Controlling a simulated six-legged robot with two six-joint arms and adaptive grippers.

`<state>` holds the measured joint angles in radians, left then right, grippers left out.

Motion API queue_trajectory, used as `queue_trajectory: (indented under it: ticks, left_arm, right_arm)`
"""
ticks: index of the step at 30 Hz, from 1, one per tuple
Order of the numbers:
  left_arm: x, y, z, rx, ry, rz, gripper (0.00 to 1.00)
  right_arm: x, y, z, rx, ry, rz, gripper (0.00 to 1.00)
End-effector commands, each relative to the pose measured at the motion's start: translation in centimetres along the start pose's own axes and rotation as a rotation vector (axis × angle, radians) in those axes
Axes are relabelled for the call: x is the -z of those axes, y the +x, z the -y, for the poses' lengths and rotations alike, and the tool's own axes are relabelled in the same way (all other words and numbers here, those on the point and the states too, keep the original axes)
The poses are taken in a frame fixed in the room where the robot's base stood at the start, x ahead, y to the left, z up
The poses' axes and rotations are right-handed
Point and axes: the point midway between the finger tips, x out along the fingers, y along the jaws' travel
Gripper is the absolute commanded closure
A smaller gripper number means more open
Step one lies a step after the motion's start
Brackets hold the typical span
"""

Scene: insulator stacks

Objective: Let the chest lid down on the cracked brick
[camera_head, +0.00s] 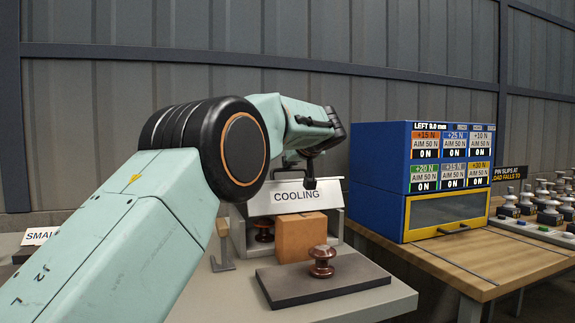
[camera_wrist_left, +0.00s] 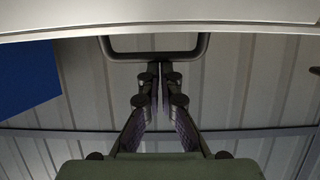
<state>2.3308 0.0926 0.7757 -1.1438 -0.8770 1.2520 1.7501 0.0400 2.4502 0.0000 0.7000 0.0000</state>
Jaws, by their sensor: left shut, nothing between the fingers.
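The chest (camera_head: 338,226) is light grey and stands on the table, its white lid (camera_head: 297,198) marked COOLING. The lid is raised and slanted, with its lower edge close to the top of an orange-brown brick (camera_head: 300,238); I cannot tell if they touch. The brick sits at the chest's front opening. No crack can be made out. My left gripper (camera_head: 310,184) is at the lid's upper part, shut and empty. In the left wrist view its fingertips (camera_wrist_left: 162,64) meet at the lid's dark handle (camera_wrist_left: 155,55), not around it as far as shows. My right gripper is not in view.
A brown insulator (camera_head: 264,234) stands inside the chest, left of the brick. Another insulator (camera_head: 321,262) stands on a dark slab (camera_head: 355,275) in front. A blue and yellow cabinet (camera_head: 380,178) stands to the right on a wooden bench (camera_head: 475,262). Several insulators line the far right.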

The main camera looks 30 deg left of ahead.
Motion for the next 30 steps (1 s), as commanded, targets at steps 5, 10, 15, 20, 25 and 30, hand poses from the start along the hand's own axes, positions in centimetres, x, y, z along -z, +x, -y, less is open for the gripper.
queue_trajectory:
  ticks: [5, 10, 15, 20, 25, 30]
  left_arm:
    - [-2.1, 0.7, -0.3, 0.010, 0.011, 0.030, 1.00]
    - [-2.2, 0.8, -0.3, 0.011, 0.012, 0.031, 1.00]
    - [-2.2, 0.8, -0.3, 0.010, 0.012, 0.030, 1.00]
    - [-2.2, 0.7, -0.2, 0.010, 0.012, 0.029, 1.00]
    - [-1.9, 0.6, -0.1, 0.009, 0.011, 0.027, 1.00]
    - [0.3, 0.0, 0.2, 0.004, 0.007, 0.018, 1.00]
  right_arm:
    - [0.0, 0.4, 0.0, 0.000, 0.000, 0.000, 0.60]
    - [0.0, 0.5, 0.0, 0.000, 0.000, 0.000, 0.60]
    - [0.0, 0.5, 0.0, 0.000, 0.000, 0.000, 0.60]
    - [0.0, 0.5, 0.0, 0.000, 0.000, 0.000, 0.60]
    - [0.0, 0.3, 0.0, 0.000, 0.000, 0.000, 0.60]
    - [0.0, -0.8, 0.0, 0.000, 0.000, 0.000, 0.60]
